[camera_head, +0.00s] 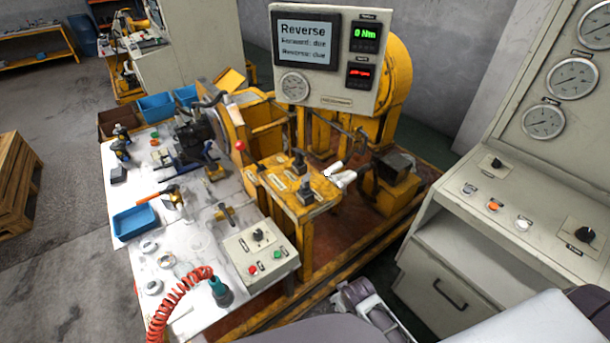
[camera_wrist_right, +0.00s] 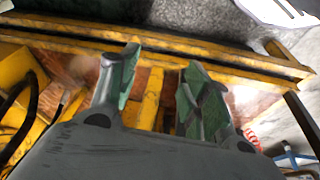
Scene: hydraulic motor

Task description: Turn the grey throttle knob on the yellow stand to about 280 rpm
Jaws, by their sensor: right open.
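The yellow stand (camera_head: 320,208) is in the middle of the head view. Its top carries a grey knob (camera_head: 306,190) near the front and a darker control (camera_head: 298,162) behind it; their labels are too small to read. My right gripper (camera_head: 370,303) appears low in the head view, in front of the stand and well apart from the knob. In the right wrist view, my right gripper (camera_wrist_right: 162,60) is open and empty, with yellow rails beyond its fingers. The knob is not recognisable there. My left gripper is not in view.
A display (camera_head: 306,42) reads "Reverse", "Forward: due", "Reverse: due". A green readout (camera_head: 366,33) shows 0 Nm; the red readout (camera_head: 361,73) is illegible. White-handled levers (camera_head: 345,177) stand right of the knob. A control box (camera_head: 262,250) and red coiled hose (camera_head: 180,295) are left.

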